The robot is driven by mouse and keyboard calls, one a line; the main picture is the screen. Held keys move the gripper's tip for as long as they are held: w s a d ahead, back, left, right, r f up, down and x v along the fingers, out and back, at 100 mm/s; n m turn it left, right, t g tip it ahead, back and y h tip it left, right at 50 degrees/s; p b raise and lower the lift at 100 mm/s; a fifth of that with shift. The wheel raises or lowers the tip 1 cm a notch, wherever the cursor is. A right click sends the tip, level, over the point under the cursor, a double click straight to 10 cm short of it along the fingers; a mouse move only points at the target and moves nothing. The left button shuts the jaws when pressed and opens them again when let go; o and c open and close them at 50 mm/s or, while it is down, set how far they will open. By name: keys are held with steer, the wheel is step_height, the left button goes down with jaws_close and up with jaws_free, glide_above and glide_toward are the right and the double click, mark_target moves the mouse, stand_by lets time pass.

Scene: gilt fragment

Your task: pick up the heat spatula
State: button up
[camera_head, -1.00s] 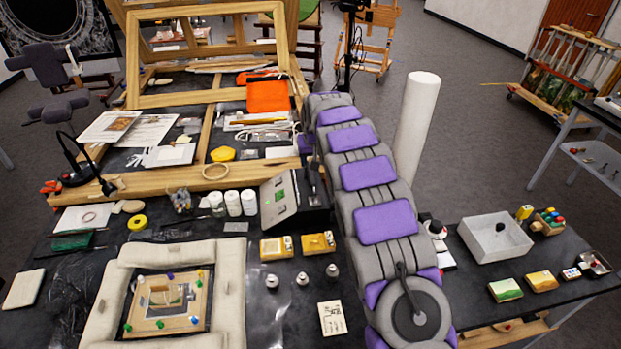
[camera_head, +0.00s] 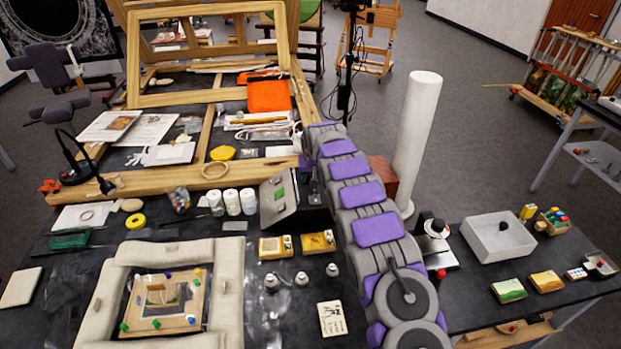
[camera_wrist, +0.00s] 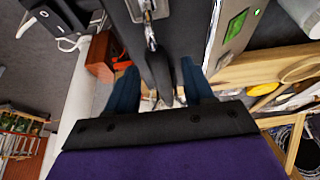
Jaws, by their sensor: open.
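A grey control unit (camera_head: 279,201) with a green display stands on the table near the middle of the head view. Its display side (camera_wrist: 232,35) also shows at the upper right of the wrist view. What looks like the heat spatula (camera_wrist: 150,32), with a slim metal part and a dark handle, lies beside the unit in the wrist view. My gripper (camera_wrist: 160,92) is open, its two dark blue fingers on either side of the dark handle area. I cannot tell whether they touch it. In the head view my arm hides most of the gripper.
A wooden frame (camera_head: 130,187) lies behind the unit. Several white jars (camera_head: 232,202) stand left of it, and yellow boxes (camera_head: 318,241) in front. A white column (camera_head: 416,140) and a red-brown box (camera_head: 383,180) are right of my arm. A padded frame (camera_head: 230,285) lies front left.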

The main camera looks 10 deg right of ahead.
steer(key=shift+b+x, duration=0.3)
steer(key=shift+x, duration=1.55)
steer(key=shift+c, duration=0.2)
steer(key=shift+a, duration=0.1)
steer(key=shift+c, duration=0.7)
jaws_close()
